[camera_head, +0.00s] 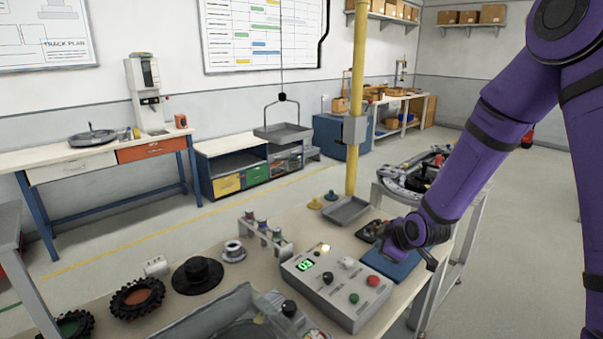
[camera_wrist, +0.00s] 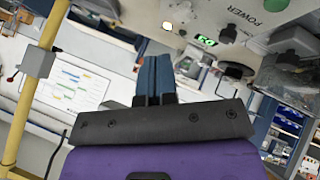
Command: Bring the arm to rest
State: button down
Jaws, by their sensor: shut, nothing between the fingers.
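My purple arm reaches down from the upper right in the head view, and its bent wrist end, with my gripper (camera_head: 392,245), is low over the right part of the workbench (camera_head: 310,222). The fingertips are hard to make out there. In the wrist view my gripper (camera_wrist: 155,62) shows as two narrow fingers side by side, shut and empty, beyond a dark grey body. A flat blue pad (camera_head: 394,266) lies below the purple wrist; I cannot tell whether they touch.
A grey control box (camera_head: 337,287) with knobs and a lit green display stands left of the gripper. A yellow post (camera_head: 355,100) rises behind it. Open floor lies beyond the bench.

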jog(key=s+d+r+m+g+h, duration=0.1)
jog(key=s+d+r+m+h, duration=0.15)
jog(key=s+r, duration=0.55)
jog(key=s+d+r+m+h, duration=0.15)
jog(key=s+r+m, duration=0.3)
jog(key=r, duration=0.75)
jog(key=s+d+r+m+g, duration=0.1)
jog(key=s+r+m, duration=0.2)
jog(key=s, duration=0.7)
jog(key=s+d+r+m+g+y, duration=0.1)
jog(key=s+r, duration=0.4)
jog(key=s, duration=0.6)
jog(key=shift+s+r+m, duration=0.2)
jog(key=shift+r+m, duration=0.05)
jog(key=shift+m, duration=0.65)
jog(key=c, duration=1.8)
grip_release()
